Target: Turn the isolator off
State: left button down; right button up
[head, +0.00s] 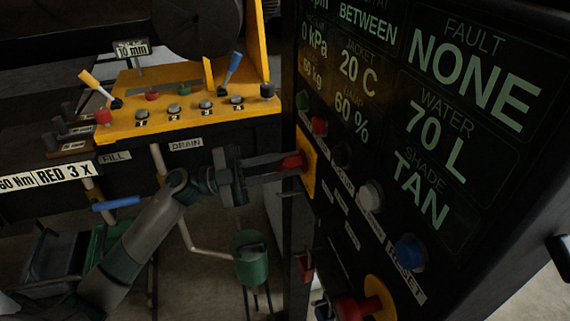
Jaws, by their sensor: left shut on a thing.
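The isolator is a red handle (293,162) on a yellow plate (309,168) at the left edge of the dark control panel. My left gripper (288,163) reaches in from the left and is shut on the red handle. The fingers cover part of the handle, so I cannot tell its exact angle.
The panel (480,165) shows lit readouts, including NONE, 70 L and TAN. It carries a white button (370,195), a blue RESET button (410,252) and a red knob on yellow (358,307). A yellow lever console (190,118) stands behind; a green funnel (249,258) is below.

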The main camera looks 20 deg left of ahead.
pick_arm(q)
jog(key=shift+m, duration=0.3)
jog(key=m+g+b, duration=0.1)
jog(key=m+b, duration=0.1)
jog(key=m, duration=0.1)
jog(key=shift+f+m+g+y+b, duration=0.15)
jog(key=shift+m+g+y+b, duration=0.15)
jog(key=shift+g+y+b, duration=0.1)
jog(key=m+b, duration=0.1)
jog(key=m, duration=0.1)
jog(key=m+g+y+b, duration=0.1)
jog(key=m, duration=0.1)
jog(key=shift+m+y+b, duration=0.3)
jog(key=shift+m, duration=0.1)
jog(key=m+y+b, duration=0.2)
jog(key=m+b, duration=0.1)
jog(key=m, duration=0.1)
jog(key=shift+f+m, duration=0.1)
jog(key=shift+m, duration=0.2)
jog(key=shift+m+t+y+b, duration=0.4)
jog(key=shift+m+y+b, duration=0.6)
jog(key=shift+m, duration=0.7)
jog(key=c, duration=1.6)
grip_release()
jog(key=shift+a, duration=0.1)
